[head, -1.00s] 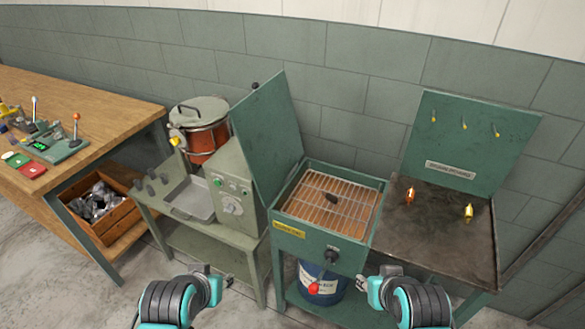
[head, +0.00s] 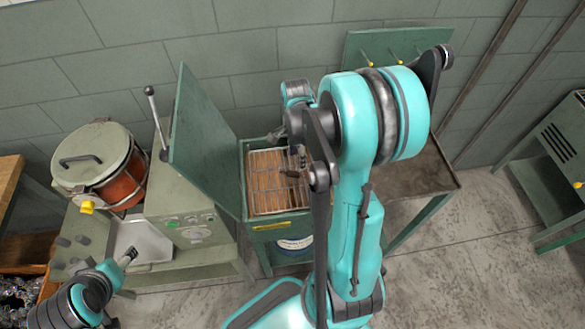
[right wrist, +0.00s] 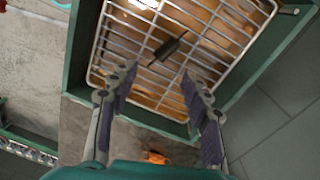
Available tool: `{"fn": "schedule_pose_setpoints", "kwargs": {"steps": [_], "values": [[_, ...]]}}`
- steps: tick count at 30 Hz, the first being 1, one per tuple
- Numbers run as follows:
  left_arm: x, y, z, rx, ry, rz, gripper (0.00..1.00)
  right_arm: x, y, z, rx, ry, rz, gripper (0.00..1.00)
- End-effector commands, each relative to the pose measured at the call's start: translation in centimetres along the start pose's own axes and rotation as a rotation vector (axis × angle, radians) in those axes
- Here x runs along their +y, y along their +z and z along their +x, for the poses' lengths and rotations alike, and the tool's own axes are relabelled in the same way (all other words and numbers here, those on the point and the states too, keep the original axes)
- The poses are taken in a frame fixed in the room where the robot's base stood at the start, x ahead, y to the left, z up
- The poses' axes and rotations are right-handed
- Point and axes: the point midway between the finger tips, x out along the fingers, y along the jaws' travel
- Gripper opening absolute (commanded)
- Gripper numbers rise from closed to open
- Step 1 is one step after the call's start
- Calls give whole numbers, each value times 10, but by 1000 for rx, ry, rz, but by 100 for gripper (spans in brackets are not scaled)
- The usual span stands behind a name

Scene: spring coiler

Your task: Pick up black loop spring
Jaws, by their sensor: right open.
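The black loop spring (right wrist: 168,48) lies on the wire rack (right wrist: 120,65) of the open green box, as the right wrist view shows. In the head view a small dark piece that looks like it (head: 290,173) shows on the rack, close to my right gripper (head: 297,150). In the right wrist view my right gripper (right wrist: 158,80) is open and empty. Its fingers are spread over the rack, with the spring ahead of the gap and apart from both fingers. My left gripper (head: 128,257) is small at the lower left of the head view; its fingers are unclear.
The raised green lid (head: 205,140) stands left of the rack. The box's green wall (right wrist: 82,45) rims the rack. A pot (head: 100,165) and a grey machine (head: 180,210) stand further left. An orange piece (right wrist: 155,157) lies on the dark bench beside the box.

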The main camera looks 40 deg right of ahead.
Motion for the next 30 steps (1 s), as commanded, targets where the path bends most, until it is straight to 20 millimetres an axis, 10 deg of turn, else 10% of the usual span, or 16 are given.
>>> {"fn": "schedule_pose_setpoints", "kwargs": {"steps": [19, 30], "values": [[0, 14, 19, 0, 0, 0, 60, -2, -12, 79, -5, 32, 94, 49], [0, 14, 20, 0, 0, 0, 60, -1, -12, 86, -5, 32, 93, 41]]}}
